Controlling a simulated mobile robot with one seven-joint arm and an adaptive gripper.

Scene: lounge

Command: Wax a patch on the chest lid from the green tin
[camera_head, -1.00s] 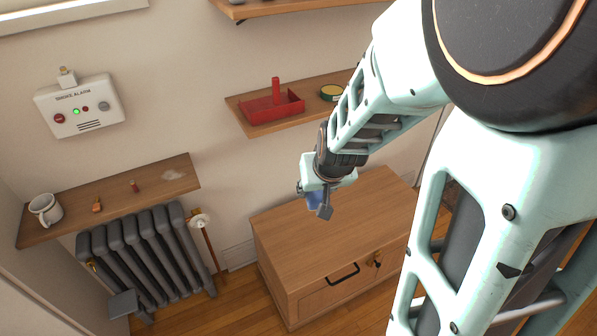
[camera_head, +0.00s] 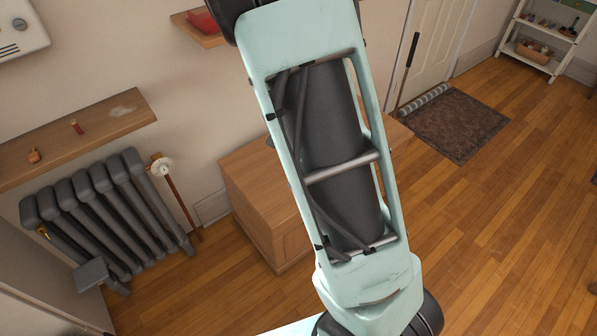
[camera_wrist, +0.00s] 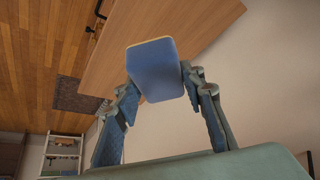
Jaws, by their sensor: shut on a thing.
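My gripper (camera_wrist: 158,84) is in the wrist view, its two fingers shut on a blue block (camera_wrist: 153,68) with a thin yellow far edge. It looks like a sponge or pad. The wooden chest lid (camera_wrist: 205,22) spreads beyond the block in that view, and I cannot tell how far apart they are. In the head view the chest lid (camera_head: 243,172) is partly hidden behind my arm, and my gripper is hidden there too. The green tin does not show in either view now.
A wooden shelf (camera_head: 110,117) with small items sits above a grey radiator (camera_head: 105,210) on the left. A red tray (camera_head: 203,21) shows partly on another shelf.

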